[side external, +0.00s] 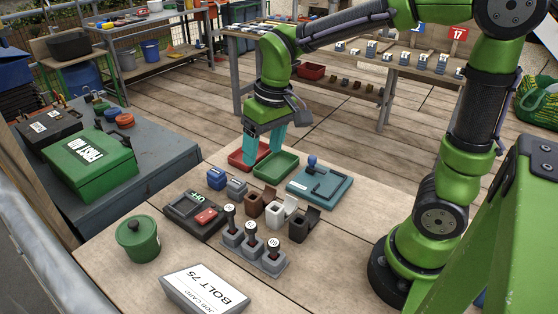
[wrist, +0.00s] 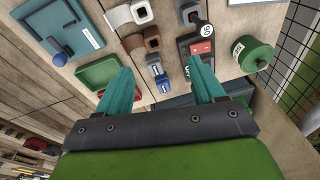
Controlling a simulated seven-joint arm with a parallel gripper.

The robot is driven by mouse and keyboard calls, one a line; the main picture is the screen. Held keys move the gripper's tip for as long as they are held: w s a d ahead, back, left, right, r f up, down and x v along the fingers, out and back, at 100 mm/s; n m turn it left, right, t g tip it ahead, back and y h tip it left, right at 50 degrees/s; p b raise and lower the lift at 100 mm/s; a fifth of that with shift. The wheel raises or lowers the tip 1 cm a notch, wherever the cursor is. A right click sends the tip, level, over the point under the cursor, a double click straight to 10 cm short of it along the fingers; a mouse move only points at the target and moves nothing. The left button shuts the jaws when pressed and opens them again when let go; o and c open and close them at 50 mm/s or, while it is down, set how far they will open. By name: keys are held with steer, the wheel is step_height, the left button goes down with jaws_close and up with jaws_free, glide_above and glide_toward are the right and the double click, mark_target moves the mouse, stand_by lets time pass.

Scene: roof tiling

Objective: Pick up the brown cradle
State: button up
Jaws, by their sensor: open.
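The brown cradle (side external: 256,203) sits on the wooden table in the row behind the upright levers, left of a white cradle (side external: 281,213). In the wrist view the brown cradle (wrist: 136,43) shows at upper middle, below the white cradle (wrist: 130,13). My gripper (side external: 265,150) is open and empty, with teal fingers pointing down. It hangs above the red and green trays at the table's far edge, behind the brown cradle and apart from it. In the wrist view the fingertips (wrist: 160,68) frame grey and blue blocks, with the brown cradle beyond.
A black cradle (side external: 303,224), a grey block (side external: 237,187) and a blue block (side external: 216,178) stand close by. A green tray (side external: 276,166), a red tray (side external: 248,156), a teal plate (side external: 321,185), levers (side external: 252,248), a switch box (side external: 192,213) and a green pot (side external: 138,240) surround them.

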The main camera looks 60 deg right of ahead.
steer(key=n+g+h, duration=0.1)
steer(key=g, duration=0.1)
glide_above(253, 197)
steer(key=s+a, duration=0.1)
steer(key=f, duration=0.1)
steer(key=shift+n, duration=0.3)
steer(key=f, duration=1.1)
steer(key=shift+s, duration=0.2)
steer(key=shift+w+f, duration=0.15)
steer(key=shift+f, duration=1.2)
steer(key=shift+w+f, duration=0.15)
steer(key=shift+f, duration=1.2)
